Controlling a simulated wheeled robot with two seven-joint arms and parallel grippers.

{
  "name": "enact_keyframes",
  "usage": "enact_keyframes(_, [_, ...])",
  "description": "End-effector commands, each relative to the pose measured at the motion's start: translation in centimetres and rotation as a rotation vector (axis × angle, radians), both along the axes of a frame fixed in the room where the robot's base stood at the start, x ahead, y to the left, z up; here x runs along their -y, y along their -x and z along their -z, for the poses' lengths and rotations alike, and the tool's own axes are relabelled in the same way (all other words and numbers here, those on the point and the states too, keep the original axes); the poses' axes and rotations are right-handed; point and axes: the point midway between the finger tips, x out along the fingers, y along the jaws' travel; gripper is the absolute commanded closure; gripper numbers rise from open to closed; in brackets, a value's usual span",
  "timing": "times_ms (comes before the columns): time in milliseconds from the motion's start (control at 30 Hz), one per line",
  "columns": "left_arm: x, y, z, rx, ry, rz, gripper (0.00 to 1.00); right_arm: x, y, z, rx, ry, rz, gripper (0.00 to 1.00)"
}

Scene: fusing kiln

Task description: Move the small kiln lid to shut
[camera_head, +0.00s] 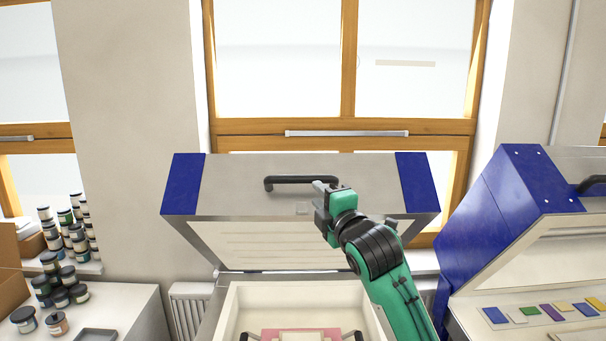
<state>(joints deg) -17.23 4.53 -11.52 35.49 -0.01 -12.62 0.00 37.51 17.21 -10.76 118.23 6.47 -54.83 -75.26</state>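The kiln lid (240,185) in the middle stands raised, with a grey front, blue ends and a pale inner face. Its black bar handle (290,180) runs across the front. The open kiln body (232,308) is below, cut off by the bottom edge. My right gripper (322,190), on a green and black arm from the lower right, is at the right end of the handle and covers that end. Whether its fingers are open or shut around the bar is not clear. My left gripper is out of view.
A second kiln with a blue-sided raised lid (520,185) stands at the right, with coloured glass pieces (553,312) below it. Several jars (60,275) and a dark tray (95,335) are at the left. A window (345,125) is behind.

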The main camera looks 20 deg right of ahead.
Motion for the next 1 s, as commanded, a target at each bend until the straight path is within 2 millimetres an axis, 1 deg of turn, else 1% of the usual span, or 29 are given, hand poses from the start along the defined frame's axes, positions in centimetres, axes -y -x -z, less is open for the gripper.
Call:
enact_keyframes(33, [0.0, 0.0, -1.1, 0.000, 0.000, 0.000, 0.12, -0.2, -1.1, -0.6, -0.004, -0.004, 0.000, 0.71])
enact_keyframes(300, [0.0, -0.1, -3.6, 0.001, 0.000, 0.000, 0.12, -0.7, -6.0, -1.2, -0.004, -0.002, 0.001, 0.71])
enact_keyframes(500, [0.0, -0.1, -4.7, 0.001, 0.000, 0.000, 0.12, -0.9, -8.4, -1.3, -0.002, -0.002, 0.001, 0.71])
enact_keyframes(700, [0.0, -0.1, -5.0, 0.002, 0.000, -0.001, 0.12, -1.1, -9.3, -1.2, -0.001, -0.002, 0.000, 0.71])
enact_keyframes(967, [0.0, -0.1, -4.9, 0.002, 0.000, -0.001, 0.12, -1.1, -9.3, -1.1, -0.001, -0.001, 0.000, 0.71])
enact_keyframes(1000, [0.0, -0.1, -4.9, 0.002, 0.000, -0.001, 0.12, -1.1, -9.3, -1.1, -0.001, -0.001, 0.000, 0.79])
